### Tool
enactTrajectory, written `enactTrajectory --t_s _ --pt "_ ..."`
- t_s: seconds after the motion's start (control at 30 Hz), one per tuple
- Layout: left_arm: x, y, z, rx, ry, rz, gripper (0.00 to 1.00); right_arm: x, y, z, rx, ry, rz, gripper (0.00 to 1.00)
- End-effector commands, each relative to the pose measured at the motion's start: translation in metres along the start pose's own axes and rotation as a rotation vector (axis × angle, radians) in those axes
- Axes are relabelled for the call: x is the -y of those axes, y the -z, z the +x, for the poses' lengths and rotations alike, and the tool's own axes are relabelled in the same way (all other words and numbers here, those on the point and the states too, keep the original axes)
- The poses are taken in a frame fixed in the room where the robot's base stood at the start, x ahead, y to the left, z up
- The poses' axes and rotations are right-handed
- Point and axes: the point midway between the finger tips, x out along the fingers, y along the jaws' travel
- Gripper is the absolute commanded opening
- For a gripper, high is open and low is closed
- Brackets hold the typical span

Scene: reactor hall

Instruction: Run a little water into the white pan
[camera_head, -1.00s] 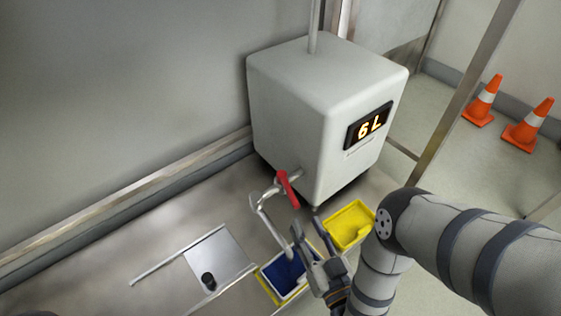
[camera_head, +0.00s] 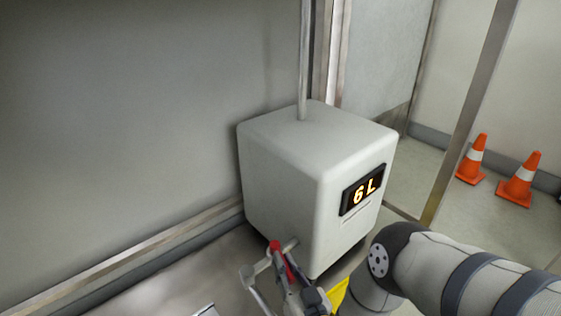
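The white water tank (camera_head: 278,180) stands by the wall, and its lit display (camera_head: 363,190) reads 6 L. A tap with a red lever (camera_head: 275,247) and a bent metal spout (camera_head: 252,283) sticks out low on its front. My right gripper (camera_head: 290,277) is at the tap, with its fingers overlapping the lower part of the red lever. I cannot tell whether they touch or grip it. The white pan is not in view.
A bit of a yellow container (camera_head: 339,295) shows beside my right arm. A thin pipe (camera_head: 305,60) rises from the tank top. Two orange cones (camera_head: 472,160) (camera_head: 519,182) stand on the floor beyond a metal post (camera_head: 468,115).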

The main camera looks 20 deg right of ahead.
Motion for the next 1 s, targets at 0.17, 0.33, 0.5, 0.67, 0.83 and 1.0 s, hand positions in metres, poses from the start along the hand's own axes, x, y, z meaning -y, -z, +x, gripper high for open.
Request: enactTrajectory --t_s 0.17,0.33,0.5,0.67,0.83,1.0 --pt "0.000 0.001 0.000 0.000 0.000 0.000 0.00 0.001 -0.001 0.000 0.001 0.002 0.001 0.00" --pt "0.001 -0.004 -0.004 -0.006 0.000 -0.001 0.00 -0.009 0.004 0.001 0.024 0.139 -0.006 0.00" --pt "0.001 -0.004 -0.003 -0.004 0.001 -0.001 0.00 -0.018 0.003 0.003 0.059 0.306 -0.001 0.00" --pt "0.001 -0.003 -0.003 -0.004 0.001 -0.001 0.00 -0.018 0.003 0.003 0.065 0.330 0.002 0.00" --pt "0.001 -0.003 -0.003 -0.004 0.001 -0.001 0.00 -0.018 0.003 0.003 0.064 0.329 0.002 0.19" --pt "0.001 -0.003 -0.003 -0.004 0.001 -0.001 0.00 -0.018 0.003 0.003 0.064 0.327 0.002 0.35"
